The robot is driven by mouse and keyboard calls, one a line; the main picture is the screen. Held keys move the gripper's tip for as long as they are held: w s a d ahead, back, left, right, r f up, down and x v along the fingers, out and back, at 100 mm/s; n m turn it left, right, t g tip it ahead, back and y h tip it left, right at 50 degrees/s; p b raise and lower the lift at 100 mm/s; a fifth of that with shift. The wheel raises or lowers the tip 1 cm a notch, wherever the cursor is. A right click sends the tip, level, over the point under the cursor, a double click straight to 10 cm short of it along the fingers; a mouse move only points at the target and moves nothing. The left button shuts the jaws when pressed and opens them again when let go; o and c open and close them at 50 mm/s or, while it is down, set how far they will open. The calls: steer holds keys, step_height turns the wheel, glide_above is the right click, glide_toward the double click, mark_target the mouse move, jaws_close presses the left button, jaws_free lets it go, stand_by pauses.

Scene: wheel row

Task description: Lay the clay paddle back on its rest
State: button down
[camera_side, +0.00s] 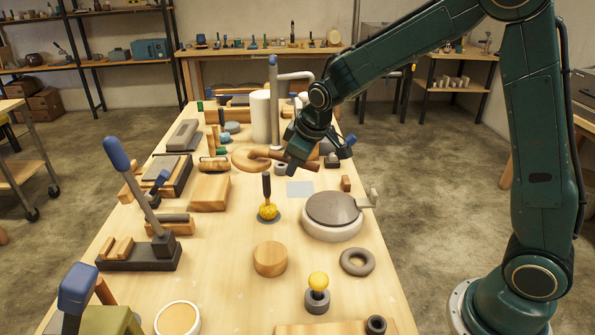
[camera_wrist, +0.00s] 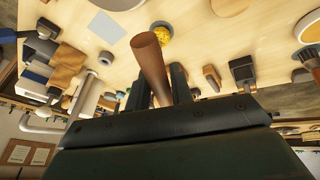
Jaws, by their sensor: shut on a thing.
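My gripper (camera_side: 293,163) is shut on the clay paddle (camera_side: 252,160), a brown wooden piece held above the table, roughly level. A broader, rounded part reaches out to the left of the fingers in the side view. In the wrist view, a tapered brown end of the paddle (camera_wrist: 150,58) sticks out between my gripper's fingers (camera_wrist: 160,85). The fingers hide the middle of the paddle. I cannot tell for certain which thing is its rest; a wooden block (camera_side: 210,193) and a low cradle (camera_side: 170,226) stand on the left of the table.
A pale flat square (camera_side: 300,189) lies below the gripper. A yellow ball-like tool (camera_side: 268,211) stands beside it. A grey-topped wheel (camera_side: 332,212) is to the right, a round wooden block (camera_side: 270,259) nearer. A tall lever (camera_side: 140,190) rises at the left. A white cylinder (camera_side: 261,116) stands behind.

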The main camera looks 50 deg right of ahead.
steer(key=shift+s+a+r+m+h, duration=0.25)
steer(key=shift+s+r+m+h, duration=0.05)
steer(key=shift+s+m, duration=0.3)
steer(key=shift+r, duration=0.1)
